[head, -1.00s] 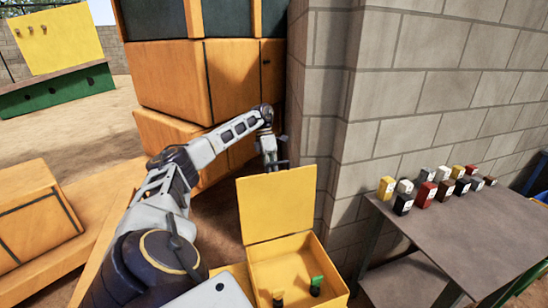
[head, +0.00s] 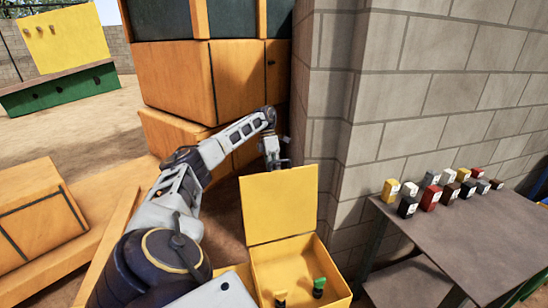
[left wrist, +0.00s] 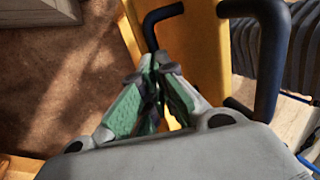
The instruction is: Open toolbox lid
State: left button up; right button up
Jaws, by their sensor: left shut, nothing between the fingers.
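The yellow toolbox (head: 342,282) stands at the bottom centre of the head view. Its yellow lid (head: 279,205) is raised and stands about upright at the box's far side. Two items with green and yellow tops, a green one (head: 319,285) and a yellow one (head: 280,297), are inside. My left gripper (head: 274,160) is just behind the lid's top edge, its tips partly hidden. In the left wrist view my left gripper (left wrist: 154,75) has its fingers together and empty, near a yellow surface with a dark handle (left wrist: 152,28). My right gripper is not in view.
A grey table (head: 470,235) on the right holds several small coloured boxes (head: 430,197). A block wall (head: 430,90) rises behind it. Large orange cabinets (head: 175,80) stand behind my left arm. An orange block (head: 40,215) lies at the left.

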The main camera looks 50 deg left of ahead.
pick_arm(q)
jog(key=shift+o, duration=1.2)
jog(key=f, duration=0.2)
jog(key=d+f, duration=0.1)
jog(key=shift+s+f+g, duration=0.2)
jog(key=shift+s+g, duration=0.1)
jog(key=shift+g, duration=0.1)
jog(key=shift+o, duration=0.8)
jog(key=shift+w+a+f, duration=0.25)
jog(key=shift+f, duration=0.05)
jog(key=shift+d+r, duration=0.15)
jog(key=shift+r, duration=0.05)
jog(key=shift+c, duration=0.2)
jog(key=v, duration=1.1)
jog(key=shift+r, duration=0.2)
jog(key=shift+a+r, duration=0.35)
jog(key=shift+r, duration=0.3)
jog(key=shift+r, duration=0.1)
